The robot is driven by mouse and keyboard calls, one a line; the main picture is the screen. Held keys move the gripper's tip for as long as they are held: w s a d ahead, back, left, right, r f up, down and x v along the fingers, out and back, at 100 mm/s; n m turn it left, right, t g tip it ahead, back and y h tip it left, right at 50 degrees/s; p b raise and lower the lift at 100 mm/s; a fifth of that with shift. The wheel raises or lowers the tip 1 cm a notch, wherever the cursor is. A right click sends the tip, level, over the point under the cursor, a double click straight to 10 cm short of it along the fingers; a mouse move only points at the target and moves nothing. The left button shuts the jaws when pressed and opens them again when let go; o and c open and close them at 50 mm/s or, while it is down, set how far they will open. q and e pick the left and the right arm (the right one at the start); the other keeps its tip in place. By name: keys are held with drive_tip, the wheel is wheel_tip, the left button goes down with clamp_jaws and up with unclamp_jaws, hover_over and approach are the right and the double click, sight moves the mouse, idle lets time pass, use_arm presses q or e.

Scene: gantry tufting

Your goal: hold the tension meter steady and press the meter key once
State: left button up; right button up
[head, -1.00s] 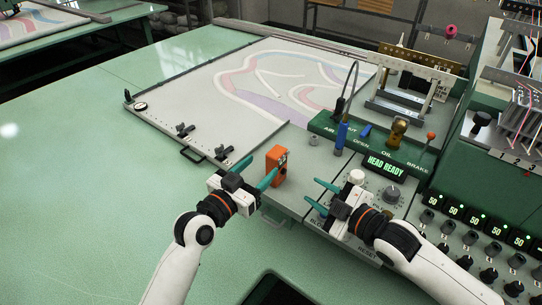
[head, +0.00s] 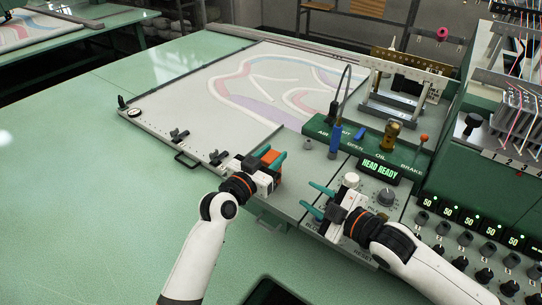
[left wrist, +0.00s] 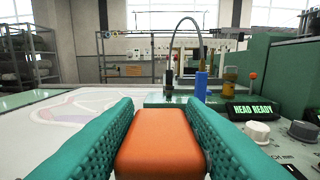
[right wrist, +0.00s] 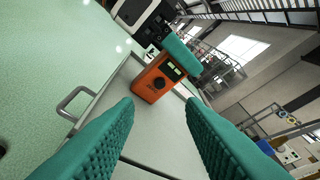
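The orange tension meter (head: 270,156) stands on the machine's pale deck near its front edge. My left gripper (head: 275,151) has its teal fingers on both sides of it and looks shut on it. In the left wrist view the orange body (left wrist: 158,140) fills the space between the fingers. In the right wrist view the meter's face (right wrist: 153,84) shows a dark round part and a small lit display; I cannot tell which part is the key. My right gripper (head: 308,193) is open and empty, to the right of the meter and apart from it, pointing towards it.
A white knob (head: 350,180) and a control panel with a HEAD READY display (head: 380,170) lie beyond my right gripper. A blue cylinder (head: 335,143) with a cable stands behind the meter. A metal handle (right wrist: 72,103) projects from the deck's edge. The green table at left is clear.

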use_arm(q)
drive_tip(key=c, duration=0.6)
use_arm(e)
drive_tip(key=shift+m, duration=0.3)
drive_tip(key=c, duration=0.6)
drive_tip(key=shift+w+d+f+m, duration=0.1)
drive_tip(key=shift+d+m, duration=0.05)
drive_tip(key=shift+m, duration=0.55)
clamp_jaws()
drive_tip(key=m, duration=0.5)
drive_tip(key=shift+d+f+g, duration=0.15)
drive_tip(key=shift+d+g, duration=0.1)
drive_tip(key=shift+g, duration=0.15)
drive_tip(key=m, duration=0.3)
drive_tip(key=shift+w+d, duration=0.1)
drive_tip(key=shift+d, duration=0.1)
drive_tip(key=m, duration=0.3)
drive_tip(key=shift+d+m+g+y, duration=0.15)
drive_tip(key=shift+m+g+y, duration=0.15)
drive_tip(key=m, duration=0.5)
drive_tip(key=shift+w+d, duration=0.1)
drive_tip(key=shift+d, duration=0.1)
drive_tip(key=m, duration=0.4)
drive_tip(key=r+m+y, duration=0.1)
drive_tip(key=m, duration=0.1)
drive_tip(key=shift+d+m+g, duration=0.25)
drive_tip(key=shift+m+g, duration=0.15)
